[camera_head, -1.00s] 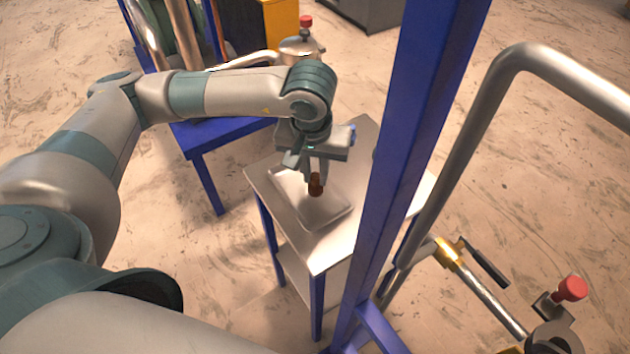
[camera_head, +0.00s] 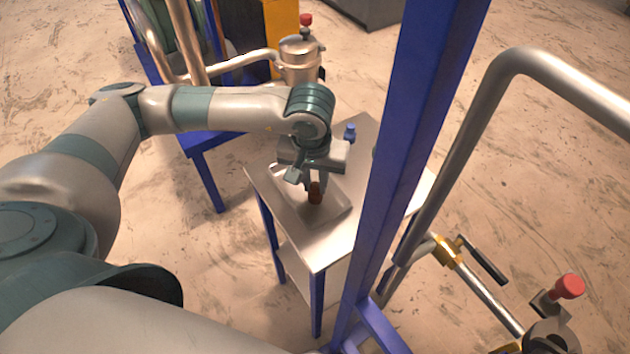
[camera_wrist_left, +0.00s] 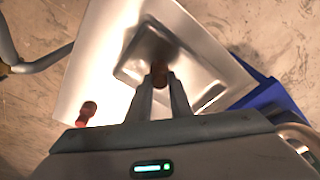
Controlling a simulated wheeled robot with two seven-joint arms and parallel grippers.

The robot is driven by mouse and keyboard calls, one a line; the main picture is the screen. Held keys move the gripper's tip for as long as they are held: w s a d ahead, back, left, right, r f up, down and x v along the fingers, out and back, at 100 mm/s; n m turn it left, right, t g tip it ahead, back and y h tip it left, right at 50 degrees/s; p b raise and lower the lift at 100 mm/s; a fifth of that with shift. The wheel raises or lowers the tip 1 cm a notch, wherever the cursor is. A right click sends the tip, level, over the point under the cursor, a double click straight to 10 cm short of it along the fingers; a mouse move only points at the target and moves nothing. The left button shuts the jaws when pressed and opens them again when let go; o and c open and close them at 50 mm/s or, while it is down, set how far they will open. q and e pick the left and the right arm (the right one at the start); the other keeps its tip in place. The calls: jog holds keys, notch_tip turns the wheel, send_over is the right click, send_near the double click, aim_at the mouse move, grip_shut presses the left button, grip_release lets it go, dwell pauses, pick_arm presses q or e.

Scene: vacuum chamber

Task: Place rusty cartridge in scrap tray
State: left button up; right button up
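The rusty cartridge (camera_head: 315,193) is a small brown cylinder, held upright at the fingertips of my left gripper (camera_head: 316,183). In the left wrist view the cartridge (camera_wrist_left: 160,69) sits between the two fingertips (camera_wrist_left: 161,80), which look shut on it. The scrap tray (camera_head: 335,216) is a shallow metal tray on a small table, right under the gripper. It also shows in the left wrist view (camera_wrist_left: 203,73). The cartridge is over the tray's inside; I cannot tell whether it touches the bottom. My right gripper is not in view.
The table (camera_head: 320,255) has a metal top and blue legs. A small cylindrical part (camera_head: 350,132) stands at its far corner, outside the tray. A blue post (camera_head: 405,160) rises close on the right. A metal vessel (camera_head: 300,62) stands behind the arm.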

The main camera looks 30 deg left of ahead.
aim_at(315, 192)
pick_arm(q)
jog(key=o, duration=0.4)
jog(key=shift+c, duration=0.2)
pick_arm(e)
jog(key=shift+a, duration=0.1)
